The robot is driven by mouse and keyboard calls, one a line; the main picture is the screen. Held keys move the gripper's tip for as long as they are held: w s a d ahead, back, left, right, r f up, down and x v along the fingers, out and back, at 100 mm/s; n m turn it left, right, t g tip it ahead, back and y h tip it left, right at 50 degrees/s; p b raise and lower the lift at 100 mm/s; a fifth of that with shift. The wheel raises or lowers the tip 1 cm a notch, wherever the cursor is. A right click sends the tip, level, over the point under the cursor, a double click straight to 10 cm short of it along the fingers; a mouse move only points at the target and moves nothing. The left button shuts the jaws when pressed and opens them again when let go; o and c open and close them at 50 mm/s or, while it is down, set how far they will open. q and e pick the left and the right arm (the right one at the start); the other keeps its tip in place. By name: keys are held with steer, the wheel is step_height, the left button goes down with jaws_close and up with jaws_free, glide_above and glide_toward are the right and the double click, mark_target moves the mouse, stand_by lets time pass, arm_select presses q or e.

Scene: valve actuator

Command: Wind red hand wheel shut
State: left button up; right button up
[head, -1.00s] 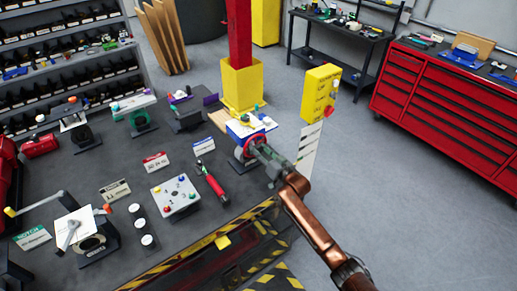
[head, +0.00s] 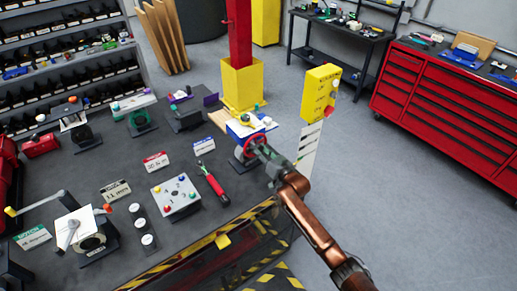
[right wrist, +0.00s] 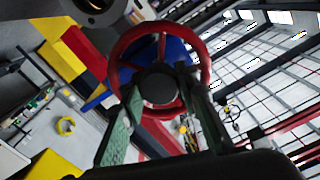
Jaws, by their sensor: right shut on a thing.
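The red hand wheel (head: 248,150) is on the front of a blue valve actuator (head: 237,130) at the right end of the dark bench. My right gripper (head: 259,150) reaches it from the lower right and covers part of it. In the right wrist view the red rim and spokes of the wheel (right wrist: 205,62) face me, with a round black hub in the middle. The two green fingers of the right gripper (right wrist: 160,88) stand on either side of the hub, inside the rim, shut on the wheel. My left gripper is not in view.
A red post in a yellow base (head: 240,82) stands behind the actuator. A yellow button box (head: 320,93) is to its right. A red-handled tool (head: 213,186) and a button panel (head: 176,197) lie left of my arm. Striped edging (head: 190,262) marks the bench front.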

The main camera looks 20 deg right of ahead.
steer(key=shift+m, duration=0.3)
steer(key=m+p, duration=0.1)
steer(key=m, duration=0.1)
steer(key=shift+r+m, duration=0.1)
steer(key=shift+m, duration=0.3)
steer(key=m+p, duration=0.1)
steer(key=m, duration=0.2)
steer(key=shift+d+m, duration=0.1)
steer(key=shift+m, duration=0.3)
steer(key=m+p, duration=0.1)
steer(key=m, duration=0.3)
steer(key=shift+m+p, duration=0.45)
steer(key=shift+m, duration=1.05)
steer(key=o, duration=0.9)
steer(key=shift+f, duration=0.2)
steer(key=shift+s, duration=0.15)
steer(key=v, duration=1.1)
steer(key=shift+s+d, duration=0.15)
steer(key=shift+s, duration=0.2)
